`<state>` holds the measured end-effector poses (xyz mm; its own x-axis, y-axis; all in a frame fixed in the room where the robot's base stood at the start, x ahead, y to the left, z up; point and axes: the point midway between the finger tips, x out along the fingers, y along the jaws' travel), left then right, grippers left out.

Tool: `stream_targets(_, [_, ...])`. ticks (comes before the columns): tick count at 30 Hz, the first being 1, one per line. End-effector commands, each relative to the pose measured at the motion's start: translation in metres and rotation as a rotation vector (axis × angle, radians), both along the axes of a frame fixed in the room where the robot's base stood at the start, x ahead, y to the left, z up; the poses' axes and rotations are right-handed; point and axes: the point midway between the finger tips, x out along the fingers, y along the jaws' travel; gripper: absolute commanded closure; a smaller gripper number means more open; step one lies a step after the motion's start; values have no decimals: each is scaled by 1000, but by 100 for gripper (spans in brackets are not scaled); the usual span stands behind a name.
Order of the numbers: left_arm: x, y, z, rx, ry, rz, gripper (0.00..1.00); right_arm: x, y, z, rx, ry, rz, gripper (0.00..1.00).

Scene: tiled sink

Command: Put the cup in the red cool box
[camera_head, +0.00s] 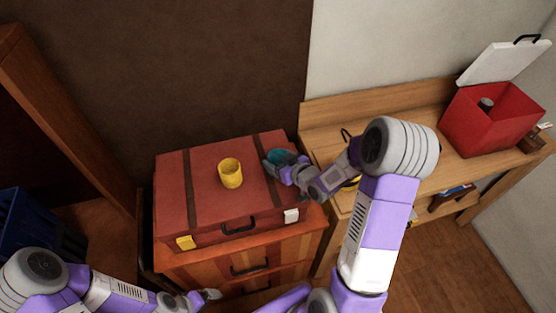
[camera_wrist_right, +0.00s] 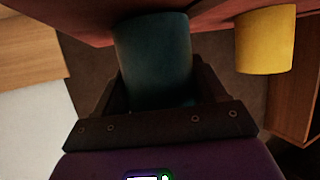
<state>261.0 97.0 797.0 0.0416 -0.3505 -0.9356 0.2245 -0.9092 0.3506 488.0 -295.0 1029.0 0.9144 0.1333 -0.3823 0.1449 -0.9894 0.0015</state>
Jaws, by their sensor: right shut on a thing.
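A teal cup (camera_head: 281,156) is at the right end of the red suitcase top. My right gripper (camera_head: 274,167) is shut on it; in the right wrist view the teal cup (camera_wrist_right: 155,60) stands between the two fingers. Whether its base touches the suitcase I cannot tell. A yellow cup (camera_head: 230,174) stands upright on the suitcase to the left, and shows at the right of the wrist view (camera_wrist_right: 265,40). The red cool box (camera_head: 486,122) stands on the desk at the far right, its white lid (camera_head: 503,62) raised. My left gripper (camera_head: 210,295) is low at the front, apart from everything.
A dark grey object (camera_head: 486,103) is inside the cool box. The red suitcase (camera_head: 200,205) lies on a wooden drawer unit (camera_head: 240,257). The wooden desk (camera_head: 425,118) has free room left of the cool box. A blue crate (camera_head: 35,225) is at the left.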

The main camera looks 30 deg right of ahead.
Motion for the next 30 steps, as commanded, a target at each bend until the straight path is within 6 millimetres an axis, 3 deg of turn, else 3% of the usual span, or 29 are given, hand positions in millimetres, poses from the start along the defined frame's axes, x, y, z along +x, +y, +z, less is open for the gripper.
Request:
stream_targets(5, [0, 0, -7, 0, 0, 0, 0, 0, 0, -5, 0, -1, 0, 59])
stream_targets(6, [0, 0, -7, 0, 0, 0, 0, 0, 0, -5, 0, 0, 1, 28])
stream_targets(11, [0, 0, -5, 0, 0, 0, 0, 0, 0, -4, 0, 0, 1, 4])
stream_targets(20, [0, 0, -4, 0, 0, 0, 0, 0, 0, -4, 0, 1, 1, 4])
stream_targets(24, [0, 0, 5, 0, 0, 0, 0, 0, 0, -2, 1, 3, 1, 4])
stream_targets(30, [0, 0, 1, 0, 0, 0, 0, -31, -4, 12, 1, -3, -2, 4])
